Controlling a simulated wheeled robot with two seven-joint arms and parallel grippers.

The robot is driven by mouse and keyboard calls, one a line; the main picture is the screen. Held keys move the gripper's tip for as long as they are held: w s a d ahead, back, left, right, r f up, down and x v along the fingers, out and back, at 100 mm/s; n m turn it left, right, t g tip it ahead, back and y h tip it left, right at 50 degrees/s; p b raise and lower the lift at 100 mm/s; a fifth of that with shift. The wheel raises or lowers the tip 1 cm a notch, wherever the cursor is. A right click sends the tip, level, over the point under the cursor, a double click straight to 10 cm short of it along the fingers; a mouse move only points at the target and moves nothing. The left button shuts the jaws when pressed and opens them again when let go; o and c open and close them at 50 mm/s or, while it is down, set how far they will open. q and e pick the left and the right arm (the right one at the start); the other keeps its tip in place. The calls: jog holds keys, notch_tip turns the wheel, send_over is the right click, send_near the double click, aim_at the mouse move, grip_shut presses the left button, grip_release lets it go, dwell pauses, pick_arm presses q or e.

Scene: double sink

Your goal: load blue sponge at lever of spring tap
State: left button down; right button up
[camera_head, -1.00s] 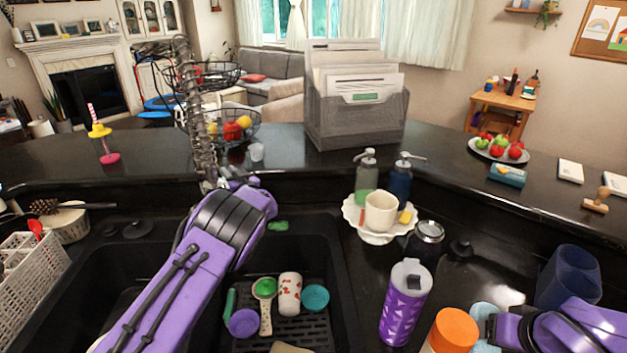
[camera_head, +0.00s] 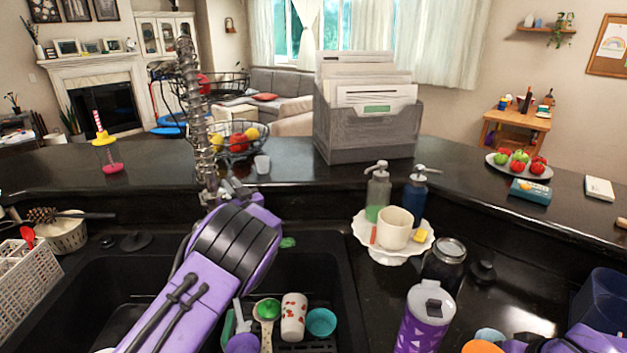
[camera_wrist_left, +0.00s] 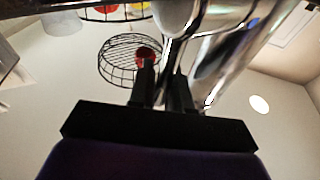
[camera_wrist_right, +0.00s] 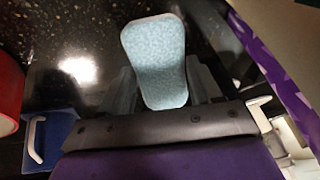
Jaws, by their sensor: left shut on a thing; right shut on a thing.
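The spring tap (camera_head: 195,110) stands behind the sink, its coil upright. My left gripper (camera_head: 238,188) is at the tap's base, its fingertips mostly hidden by my own wrist. In the left wrist view my left gripper (camera_wrist_left: 163,82) is shut on a thin shiny metal part of the tap, which looks like the lever. The pale blue sponge (camera_wrist_right: 155,60) is held upright between the fingers of my right gripper (camera_wrist_right: 158,85). In the head view only the top of the sponge (camera_head: 489,334) shows, at the bottom right beside an orange lid.
A purple tumbler (camera_head: 425,320), a dark jar (camera_head: 444,265) and a white cake stand (camera_head: 362,232) stand right of the sink. A blue container (camera_head: 604,300) is at the right edge. The sink (camera_head: 330,262) holds a patterned cup (camera_head: 293,317) and other items.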

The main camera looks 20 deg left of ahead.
pick_arm(q)
jog(key=c, duration=1.4)
grip_release()
jog(key=shift+d+f, duration=0.1)
pick_arm(e)
jog(key=shift+a, duration=0.1)
pick_arm(q)
jog(key=shift+o, duration=1.3)
jog(key=shift+w, duration=0.1)
pick_arm(e)
jog(key=shift+w+f, duration=0.1)
jog(key=shift+w, duration=0.1)
